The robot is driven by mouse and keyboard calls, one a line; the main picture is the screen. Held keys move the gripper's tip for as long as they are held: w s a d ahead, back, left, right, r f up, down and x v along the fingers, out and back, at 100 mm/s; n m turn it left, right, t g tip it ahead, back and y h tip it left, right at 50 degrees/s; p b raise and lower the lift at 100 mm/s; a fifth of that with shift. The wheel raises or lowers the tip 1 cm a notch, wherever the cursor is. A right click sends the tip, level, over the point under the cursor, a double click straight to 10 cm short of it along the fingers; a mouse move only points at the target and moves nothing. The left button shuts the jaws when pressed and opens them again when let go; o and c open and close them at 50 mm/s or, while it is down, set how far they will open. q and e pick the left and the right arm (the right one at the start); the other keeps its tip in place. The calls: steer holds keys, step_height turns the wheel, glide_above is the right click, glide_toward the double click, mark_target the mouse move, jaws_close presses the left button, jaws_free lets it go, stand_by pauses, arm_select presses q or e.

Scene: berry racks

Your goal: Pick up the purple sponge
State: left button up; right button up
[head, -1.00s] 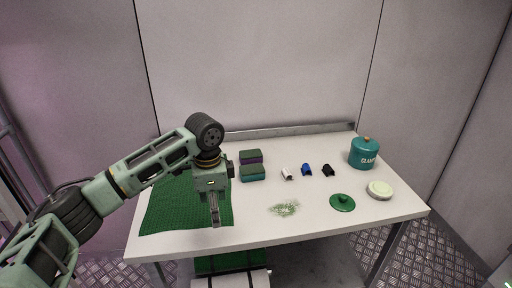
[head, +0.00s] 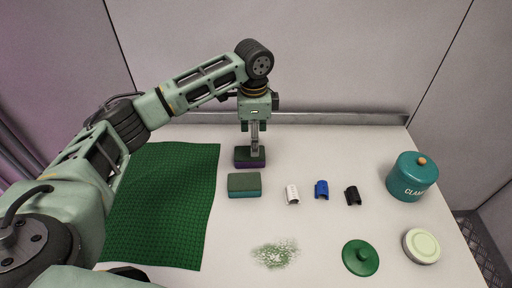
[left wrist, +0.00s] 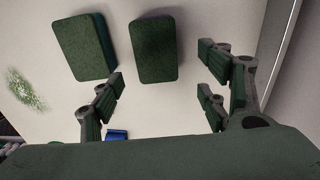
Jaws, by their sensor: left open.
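The purple sponge (head: 250,161) has a dark green top and purple sides and lies at the back of the table. My left gripper (head: 254,148) points down right over it in the head view, its fingers covering part of its top. In the left wrist view my left gripper (left wrist: 158,86) has its fingers spread wide. The green top of a sponge, which by its place is the purple one (left wrist: 153,50), lies in line with the gap between them. Whether the fingers touch it cannot be told. My right gripper is not in view.
A teal sponge (head: 244,186) lies just in front of the purple one. White (head: 292,194), blue (head: 321,189) and black (head: 352,196) small pieces lie to the right. A green mat (head: 165,210) covers the left. A teal jar (head: 411,177) stands at the right.

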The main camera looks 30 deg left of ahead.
mark_target(250, 153)
arm_select(q)
steer(key=f, duration=0.4)
steer(key=s+a+f+p, duration=0.1)
steer(key=f, duration=0.1)
steer(key=shift+f, duration=0.4)
steer(key=shift+s, duration=0.1)
steer(key=shift+c, duration=0.5)
steer(key=c, duration=0.7)
